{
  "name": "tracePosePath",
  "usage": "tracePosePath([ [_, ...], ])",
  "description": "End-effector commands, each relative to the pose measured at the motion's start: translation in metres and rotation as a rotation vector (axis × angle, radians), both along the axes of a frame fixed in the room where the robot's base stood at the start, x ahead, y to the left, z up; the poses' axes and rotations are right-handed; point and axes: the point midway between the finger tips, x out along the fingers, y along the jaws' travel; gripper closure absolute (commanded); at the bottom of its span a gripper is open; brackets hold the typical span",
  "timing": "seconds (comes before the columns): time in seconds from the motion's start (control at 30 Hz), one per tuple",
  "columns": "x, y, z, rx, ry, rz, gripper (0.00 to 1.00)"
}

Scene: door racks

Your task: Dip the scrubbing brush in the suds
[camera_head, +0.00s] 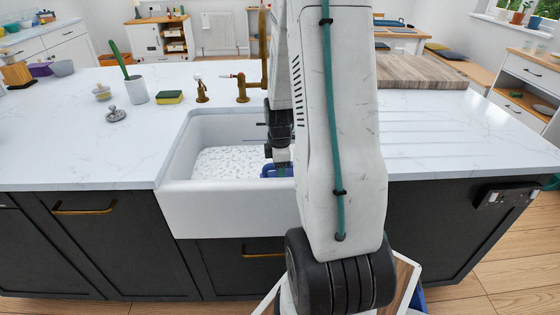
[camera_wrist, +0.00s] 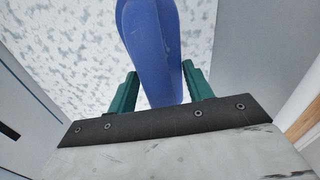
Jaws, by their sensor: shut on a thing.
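My gripper (camera_wrist: 160,88) has green fingers closed on the blue scrubbing brush (camera_wrist: 152,40), whose smooth rounded back shows in the wrist view. Its bristles are hidden. In the head view, my gripper (camera_head: 279,156) points down inside the white sink (camera_head: 226,210). A bit of the blue brush (camera_head: 270,171) shows below it, partly behind my arm. The white, speckled suds (camera_head: 222,162) fill the sink bottom to the left of the brush; they also show behind it in the wrist view (camera_wrist: 60,45). I cannot tell whether the brush touches them.
Brass taps (camera_head: 243,88) stand behind the sink. A yellow-green sponge (camera_head: 169,97) and a white cup (camera_head: 137,90) with a green-handled tool (camera_head: 119,58) stand on the counter to the left. A wooden board (camera_head: 420,70) lies at the back right. My arm hides the sink's right side.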

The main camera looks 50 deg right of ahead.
Motion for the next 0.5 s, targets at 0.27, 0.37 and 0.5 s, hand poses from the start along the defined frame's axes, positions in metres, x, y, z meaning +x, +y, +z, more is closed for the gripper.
tracePosePath([
  [0.27, 0.0, 0.001, -0.034, 0.003, 0.003, 0.001, 0.67],
  [0.37, 0.0, 0.001, -0.043, 0.001, 0.001, 0.001, 0.67],
  [0.5, 0.0, 0.001, -0.052, 0.001, 0.001, 0.001, 0.67],
])
